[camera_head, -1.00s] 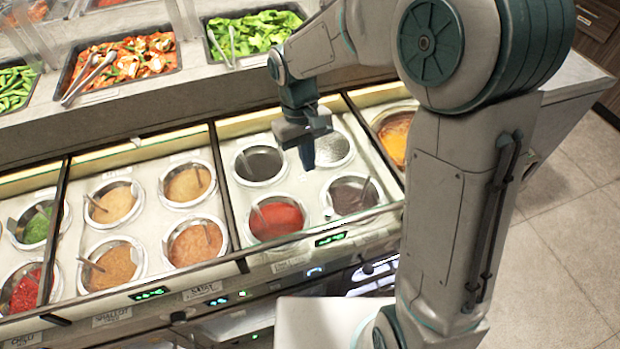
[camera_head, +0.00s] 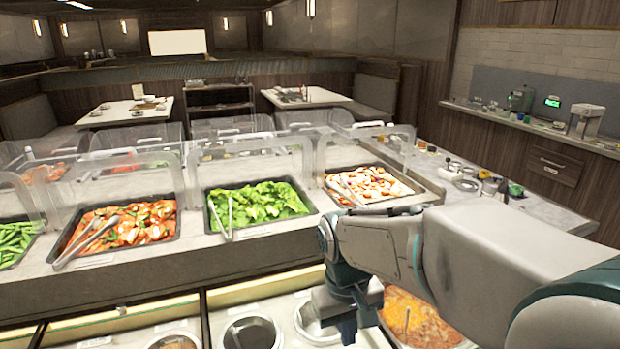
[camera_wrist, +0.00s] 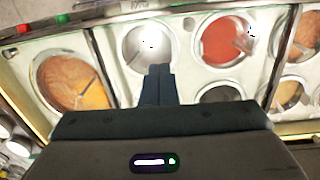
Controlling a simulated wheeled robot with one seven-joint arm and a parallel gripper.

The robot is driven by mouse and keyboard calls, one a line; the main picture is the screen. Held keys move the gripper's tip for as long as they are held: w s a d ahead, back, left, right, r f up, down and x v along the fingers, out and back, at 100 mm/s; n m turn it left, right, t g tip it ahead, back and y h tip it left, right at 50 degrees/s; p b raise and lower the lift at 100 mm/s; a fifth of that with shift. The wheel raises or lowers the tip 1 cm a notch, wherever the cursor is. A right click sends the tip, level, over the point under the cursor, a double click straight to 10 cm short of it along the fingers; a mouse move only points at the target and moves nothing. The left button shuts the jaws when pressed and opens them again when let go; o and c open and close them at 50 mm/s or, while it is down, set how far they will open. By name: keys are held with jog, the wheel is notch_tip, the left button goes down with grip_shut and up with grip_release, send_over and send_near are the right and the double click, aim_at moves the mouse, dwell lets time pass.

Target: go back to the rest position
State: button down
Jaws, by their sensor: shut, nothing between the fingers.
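My gripper (camera_head: 347,318) hangs fingers-down over the sauce wells at the bottom of the head view, in front of the food trays. In the wrist view its two dark fingers (camera_wrist: 159,85) are together with nothing between them. They point toward a shiny round well (camera_wrist: 147,42) and appear to be above the counter. A red sauce well (camera_wrist: 227,38) and a dark well (camera_wrist: 221,94) lie to the right of the fingers. An orange-brown sauce well (camera_wrist: 73,82) lies to the left. The lower part of my gripper is cut close to the frame's bottom edge in the head view.
Behind the wells stand trays of green leaves (camera_head: 257,203), a red vegetable mix (camera_head: 124,224) and a pale dish (camera_head: 370,184), under clear guards (camera_head: 250,160). A side counter (camera_head: 548,212) with small items is at right. Tables are farther back.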

jog(key=s+d+r+m+t, duration=0.1)
jog(key=s+d+m+t, duration=0.2)
jog(key=s+d, duration=0.5)
jog(key=shift+s+d+m+y, duration=0.2)
jog(key=shift+s+m+y, duration=0.1)
jog(key=shift+s+y, duration=0.15)
jog(key=shift+a+r, duration=0.1)
dwell(0.9)
